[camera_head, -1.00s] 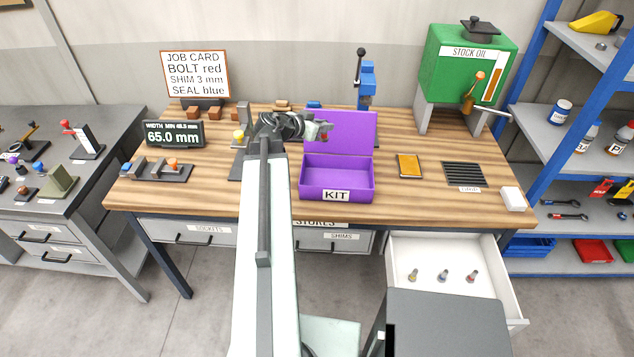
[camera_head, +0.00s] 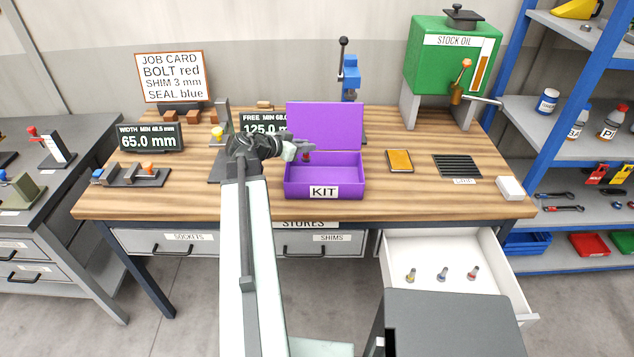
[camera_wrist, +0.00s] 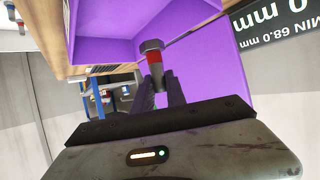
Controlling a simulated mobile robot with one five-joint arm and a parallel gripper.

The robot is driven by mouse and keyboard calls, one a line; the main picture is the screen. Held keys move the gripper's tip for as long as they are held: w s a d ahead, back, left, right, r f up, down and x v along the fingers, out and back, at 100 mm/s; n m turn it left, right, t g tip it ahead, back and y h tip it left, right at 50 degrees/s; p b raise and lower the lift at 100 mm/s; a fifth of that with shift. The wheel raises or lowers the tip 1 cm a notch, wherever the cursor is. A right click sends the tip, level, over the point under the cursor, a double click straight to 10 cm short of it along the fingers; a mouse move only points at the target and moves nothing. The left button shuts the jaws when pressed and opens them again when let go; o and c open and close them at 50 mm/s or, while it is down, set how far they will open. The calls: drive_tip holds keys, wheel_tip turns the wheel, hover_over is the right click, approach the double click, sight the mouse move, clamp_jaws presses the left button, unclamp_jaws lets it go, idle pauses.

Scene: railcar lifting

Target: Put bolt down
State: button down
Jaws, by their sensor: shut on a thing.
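My gripper (camera_head: 292,151) is shut on a grey bolt with a red band (camera_wrist: 153,64). In the wrist view the bolt sits between the two dark fingers (camera_wrist: 161,92), with purple box walls behind it. In the head view the bolt (camera_head: 306,156) shows small and partly hidden at the upper left of the open purple kit box (camera_head: 325,188). I cannot tell whether it touches the box. The job card (camera_head: 171,76) reads bolt red, shim 3 mm, seal blue.
An open white drawer (camera_head: 431,240) at the lower right holds three bolts. The green stock oil tank (camera_head: 452,75), an orange-yellow pad (camera_head: 399,160) and a dark grille (camera_head: 457,166) lie right of the kit. A gauge fixture (camera_head: 135,176) stands at the left.

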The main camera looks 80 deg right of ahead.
wheel_tip(320, 180, down, 10)
drive_tip(key=b, duration=0.8)
drive_tip(key=shift+r+b, duration=0.15)
drive_tip(key=shift+b, duration=0.25)
drive_tip(key=shift+r, duration=0.2)
drive_tip(key=shift+f, duration=0.1)
drive_tip(key=c, duration=1.8)
unclamp_jaws()
drive_tip(key=shift+f, duration=0.1)
drive_tip(key=o, duration=0.4)
drive_tip(key=shift+o, duration=0.2)
